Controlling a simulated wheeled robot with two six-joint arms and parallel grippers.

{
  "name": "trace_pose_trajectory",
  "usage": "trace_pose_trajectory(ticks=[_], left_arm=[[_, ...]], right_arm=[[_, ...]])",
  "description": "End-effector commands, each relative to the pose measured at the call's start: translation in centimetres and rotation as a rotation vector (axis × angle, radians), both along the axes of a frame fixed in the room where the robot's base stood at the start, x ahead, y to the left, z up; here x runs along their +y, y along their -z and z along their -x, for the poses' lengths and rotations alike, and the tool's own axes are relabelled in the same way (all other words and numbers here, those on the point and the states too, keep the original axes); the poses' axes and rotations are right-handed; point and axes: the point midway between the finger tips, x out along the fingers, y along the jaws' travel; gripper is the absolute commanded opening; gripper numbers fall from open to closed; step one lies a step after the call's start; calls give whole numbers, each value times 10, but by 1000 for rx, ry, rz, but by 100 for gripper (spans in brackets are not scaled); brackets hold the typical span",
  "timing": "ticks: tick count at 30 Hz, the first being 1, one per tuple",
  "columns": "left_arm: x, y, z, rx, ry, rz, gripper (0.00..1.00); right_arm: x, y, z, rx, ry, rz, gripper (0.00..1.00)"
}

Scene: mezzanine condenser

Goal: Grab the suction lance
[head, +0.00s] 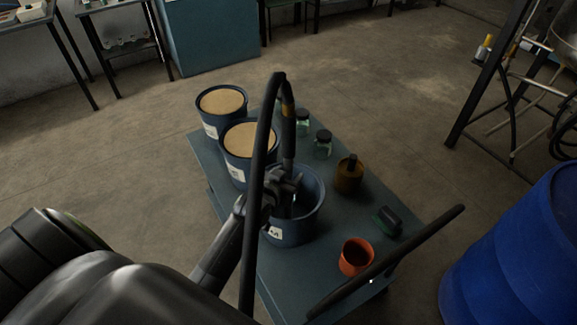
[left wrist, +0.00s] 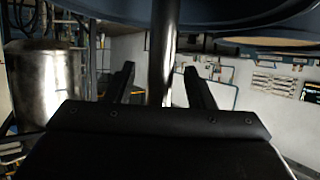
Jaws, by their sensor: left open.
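The suction lance (head: 288,135) stands upright in an open blue drum (head: 312,222) on the cart. A black hose with a yellow-brown band curves over from its top. In the left wrist view, the lance's bare metal tube (left wrist: 163,45) passes between my open fingers, with gaps visible on both sides. My left gripper (head: 284,186) is at the drum's rim, around the lance; it also shows in the left wrist view (left wrist: 159,70). The lance's lower end is hidden in the drum. My right gripper is not in view.
The teal cart (head: 335,275) also holds two lidded drums (head: 222,101), dark-lidded jars (head: 322,144), a brown bottle (head: 349,176), a green-black item (head: 387,221) and an orange cup (head: 355,258). Its black handle (head: 420,240) is at front right. A large blue barrel (head: 520,250) stands right.

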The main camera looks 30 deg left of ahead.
Motion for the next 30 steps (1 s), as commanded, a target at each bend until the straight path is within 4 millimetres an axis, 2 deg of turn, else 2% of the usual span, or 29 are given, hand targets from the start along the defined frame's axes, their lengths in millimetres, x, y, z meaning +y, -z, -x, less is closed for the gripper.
trace_pose_trajectory(ticks=[6,16,27,30], left_arm=[[1,7,-19,0,0,0,49],[1,9,-22,0,0,0,47],[1,9,-22,0,0,0,0],[1,9,-22,0,0,0,0]], right_arm=[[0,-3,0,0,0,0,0],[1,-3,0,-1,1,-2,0],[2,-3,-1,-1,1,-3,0],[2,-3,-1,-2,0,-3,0]])
